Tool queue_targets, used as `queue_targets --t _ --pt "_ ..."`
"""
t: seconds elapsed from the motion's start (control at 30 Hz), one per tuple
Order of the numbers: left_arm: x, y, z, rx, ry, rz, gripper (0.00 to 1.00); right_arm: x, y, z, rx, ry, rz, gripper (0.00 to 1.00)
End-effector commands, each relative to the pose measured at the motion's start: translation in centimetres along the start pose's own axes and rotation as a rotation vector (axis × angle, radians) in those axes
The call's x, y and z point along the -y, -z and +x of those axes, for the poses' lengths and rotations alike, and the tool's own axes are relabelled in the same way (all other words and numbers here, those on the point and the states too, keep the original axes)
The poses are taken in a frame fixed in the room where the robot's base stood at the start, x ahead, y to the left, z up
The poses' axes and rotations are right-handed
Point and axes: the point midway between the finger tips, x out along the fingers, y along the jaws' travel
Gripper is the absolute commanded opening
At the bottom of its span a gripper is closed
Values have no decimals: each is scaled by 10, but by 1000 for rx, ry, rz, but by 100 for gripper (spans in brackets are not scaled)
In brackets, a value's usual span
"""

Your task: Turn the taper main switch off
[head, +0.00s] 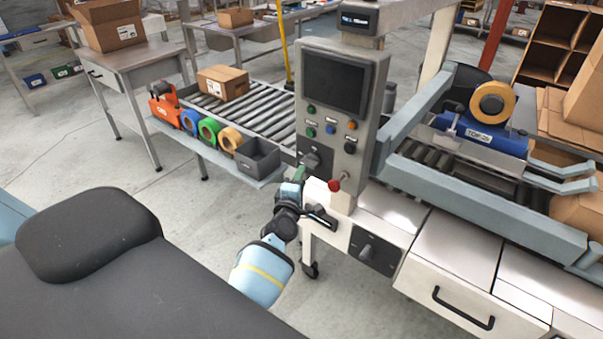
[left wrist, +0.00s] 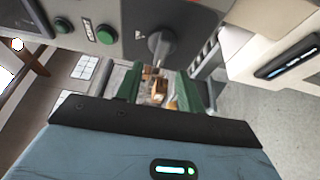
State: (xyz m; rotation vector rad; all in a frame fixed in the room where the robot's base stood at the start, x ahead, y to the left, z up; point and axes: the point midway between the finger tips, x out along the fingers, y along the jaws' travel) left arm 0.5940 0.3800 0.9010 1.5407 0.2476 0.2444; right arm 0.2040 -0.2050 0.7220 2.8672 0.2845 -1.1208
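A grey control box (head: 340,100) with a dark screen and several coloured buttons stands beside the taper. A rotary switch with a dark plate (head: 316,157) sits low on its left; its label is too small to read. In the left wrist view a grey rotary knob (left wrist: 160,42) shows on the panel, beside a green button (left wrist: 106,35). My left gripper (head: 302,174) is just below and in front of that switch. Its green fingers (left wrist: 158,88) are apart with nothing held, and the knob shows just beyond their tips. My right gripper is out of view.
Another dark switch plate (head: 374,250) is on the white cabinet below. The taping head (head: 485,125) is at right.

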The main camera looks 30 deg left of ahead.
Motion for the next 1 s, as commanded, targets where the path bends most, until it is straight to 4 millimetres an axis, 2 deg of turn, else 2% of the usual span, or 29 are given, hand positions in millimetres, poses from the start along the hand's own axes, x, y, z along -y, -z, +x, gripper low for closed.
queue_targets --t 0.2,0.83,0.93,1.0 --pt "0 0 -17 -1 0 0 38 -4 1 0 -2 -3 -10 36" --pt "3 0 -21 4 5 15 38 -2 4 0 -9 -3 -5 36" --pt "16 -1 -34 33 27 102 38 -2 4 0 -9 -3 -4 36" --pt "32 -4 -53 73 53 216 38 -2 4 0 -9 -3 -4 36"
